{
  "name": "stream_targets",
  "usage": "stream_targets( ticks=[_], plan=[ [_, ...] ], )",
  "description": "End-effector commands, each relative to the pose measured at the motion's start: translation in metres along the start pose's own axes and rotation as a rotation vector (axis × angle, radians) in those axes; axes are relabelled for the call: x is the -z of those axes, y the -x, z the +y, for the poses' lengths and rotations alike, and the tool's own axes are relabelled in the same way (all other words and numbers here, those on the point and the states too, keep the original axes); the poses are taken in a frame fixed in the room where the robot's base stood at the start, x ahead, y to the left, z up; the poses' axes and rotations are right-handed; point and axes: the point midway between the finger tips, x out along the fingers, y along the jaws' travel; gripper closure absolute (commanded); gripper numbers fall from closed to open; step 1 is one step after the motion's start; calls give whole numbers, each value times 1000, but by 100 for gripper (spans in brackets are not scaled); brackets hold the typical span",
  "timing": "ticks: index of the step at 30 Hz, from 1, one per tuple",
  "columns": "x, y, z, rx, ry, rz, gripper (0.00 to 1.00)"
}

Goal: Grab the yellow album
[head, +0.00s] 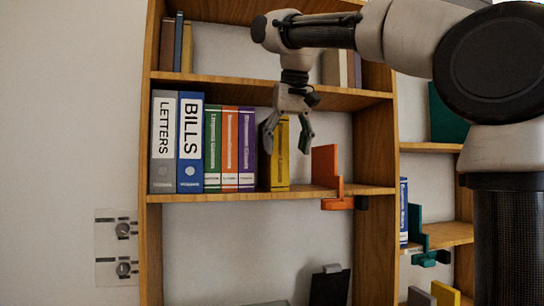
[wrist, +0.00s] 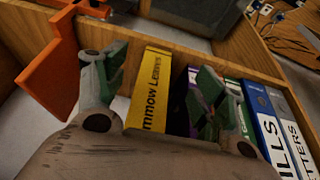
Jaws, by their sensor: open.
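The yellow album (head: 279,158) stands upright at the right end of a row of books on the middle shelf. In the wrist view the yellow album (wrist: 150,92), with dark lettering on its spine, lies between my two fingers. My gripper (head: 287,140) is open, one finger on each side of the album's upper part. In the wrist view my gripper (wrist: 160,90) shows a gap on the album's left. The right finger is close to the purple book, and I cannot tell whether it touches anything.
Left of the album stand purple (head: 247,150), orange (head: 230,150) and green (head: 212,150) books, then the BILLS (head: 190,140) and LETTERS (head: 163,140) binders. An orange bookend (head: 326,168) stands to the right, with bare shelf between. The shelf above (head: 220,83) is close over the books.

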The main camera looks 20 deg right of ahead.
Motion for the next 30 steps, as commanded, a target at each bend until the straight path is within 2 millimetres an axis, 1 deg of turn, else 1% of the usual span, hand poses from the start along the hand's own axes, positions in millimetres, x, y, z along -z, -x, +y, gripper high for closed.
stream_targets(
  ticks=[4, 9, 11, 15, 21, 29, 30],
  plan=[
    [14, -6, 0, -1, -1, -1, 30],
    [42, -18, 0, -1, -1, 0, 30],
    [49, -21, 0, 0, -1, 0, 30],
    [46, -30, 0, 1, 1, 1, 30],
    [46, -31, 0, 0, 1, 1, 30],
    [46, -31, 0, 0, 1, 1, 78],
    [46, -31, 0, 0, 1, 1, 85]
  ],
)
